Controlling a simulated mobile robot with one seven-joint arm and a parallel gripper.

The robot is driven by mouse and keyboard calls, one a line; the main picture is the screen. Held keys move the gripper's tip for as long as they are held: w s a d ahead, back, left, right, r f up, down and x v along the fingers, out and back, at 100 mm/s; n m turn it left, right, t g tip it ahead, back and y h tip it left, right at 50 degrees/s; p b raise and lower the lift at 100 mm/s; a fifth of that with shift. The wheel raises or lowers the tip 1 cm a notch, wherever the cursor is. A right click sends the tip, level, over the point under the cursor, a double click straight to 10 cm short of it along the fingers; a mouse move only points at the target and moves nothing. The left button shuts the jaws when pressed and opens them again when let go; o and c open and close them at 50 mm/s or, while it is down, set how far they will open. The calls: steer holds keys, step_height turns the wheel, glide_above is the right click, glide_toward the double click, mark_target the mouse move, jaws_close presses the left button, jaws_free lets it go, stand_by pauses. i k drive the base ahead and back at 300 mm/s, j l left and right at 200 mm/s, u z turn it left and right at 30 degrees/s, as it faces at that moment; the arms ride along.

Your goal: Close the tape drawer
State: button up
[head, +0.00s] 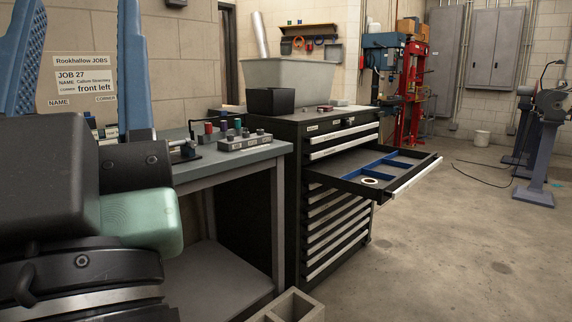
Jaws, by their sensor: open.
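The open drawer (345,172) sticks out to the right from a black tool cabinet (290,160). It has blue dividers inside and a pale front bar along its outer edge. A white ring like a roll of tape (370,181) lies in its near part. The other cabinet drawers look shut. My gripper (82,20) is large and close at the upper left, its two blue fingers pointing up and wide apart. It is open, empty and well to the left of the drawer, touching nothing of it.
A grey workbench (225,165) with small fittings stands between my arm and the cabinet. A black box (270,101) and a grey bin (290,78) are on or behind the cabinet top. A concrete block (292,306) is low in front. The floor (455,240) right of the drawer is clear.

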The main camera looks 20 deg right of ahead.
mark_target(396, 170)
steer(key=l+z, duration=0.4)
steer(key=i+l+z, duration=0.1)
steer(key=z, duration=0.35)
steer(key=i+l+z, duration=0.15)
steer(key=z, duration=0.25)
steer(key=i+l, duration=0.1)
steer(key=l, duration=0.15)
steer(key=i+l, duration=0.1)
steer(key=l, duration=0.1)
